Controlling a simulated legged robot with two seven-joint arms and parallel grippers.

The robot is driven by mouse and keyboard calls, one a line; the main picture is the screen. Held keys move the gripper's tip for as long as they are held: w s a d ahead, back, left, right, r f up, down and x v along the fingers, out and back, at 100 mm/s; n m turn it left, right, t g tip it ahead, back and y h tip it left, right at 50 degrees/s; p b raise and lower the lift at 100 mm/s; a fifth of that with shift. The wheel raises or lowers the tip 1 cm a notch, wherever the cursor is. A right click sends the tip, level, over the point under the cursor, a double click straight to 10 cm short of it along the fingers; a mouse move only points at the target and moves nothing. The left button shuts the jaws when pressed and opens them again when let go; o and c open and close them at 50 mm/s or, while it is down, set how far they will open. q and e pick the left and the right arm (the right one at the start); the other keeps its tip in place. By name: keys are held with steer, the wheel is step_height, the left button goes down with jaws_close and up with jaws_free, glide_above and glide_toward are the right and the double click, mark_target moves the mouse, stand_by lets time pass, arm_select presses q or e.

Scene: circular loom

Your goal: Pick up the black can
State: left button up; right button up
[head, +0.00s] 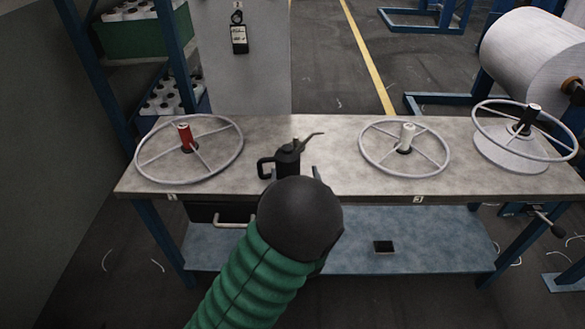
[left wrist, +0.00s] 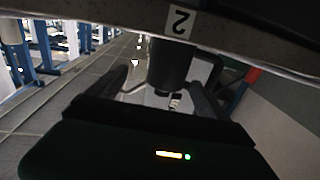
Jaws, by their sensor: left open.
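The black can (head: 289,161) is an oil can with a handle on its left and a thin spout rising to the right. It stands upright near the front edge of the grey table (head: 330,177). My left arm reaches up to it from below, and its round dark wrist hides the can's lower front. In the head view one fingertip shows just right of the can. In the left wrist view, which is upside down, my left gripper (left wrist: 162,88) is open, with the dark can body (left wrist: 168,65) between its fingers. Contact cannot be told. My right gripper is not in view.
A wheel with a red hub (head: 184,136) lies left of the can. A wheel with a white hub (head: 407,132) lies to its right, and another with a black hub (head: 529,117) farther right. A drawer handle (head: 235,220) juts out below the table edge.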

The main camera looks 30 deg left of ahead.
arm_select(q)
steer(key=w+a, duration=0.1)
steer(key=a, duration=0.1)
steer(key=w+a+f+b, duration=0.1)
steer(key=a, duration=0.1)
steer(key=w+a, duration=0.2)
steer(key=shift+w+a+f+b, duration=0.1)
steer(key=shift+a+f+b, duration=0.05)
steer(key=shift+a+b, duration=0.2)
steer(key=shift+w+d, duration=0.2)
steer(key=shift+d+r, duration=0.5)
steer(key=shift+d, duration=0.45)
steer(key=shift+c, duration=2.4)
steer(key=shift+a+f, duration=0.2)
steer(key=shift+a, duration=0.45)
steer(key=c, duration=1)
steer(key=shift+d, duration=0.3)
steer(key=shift+c, duration=1.4)
steer(key=shift+r, duration=0.1)
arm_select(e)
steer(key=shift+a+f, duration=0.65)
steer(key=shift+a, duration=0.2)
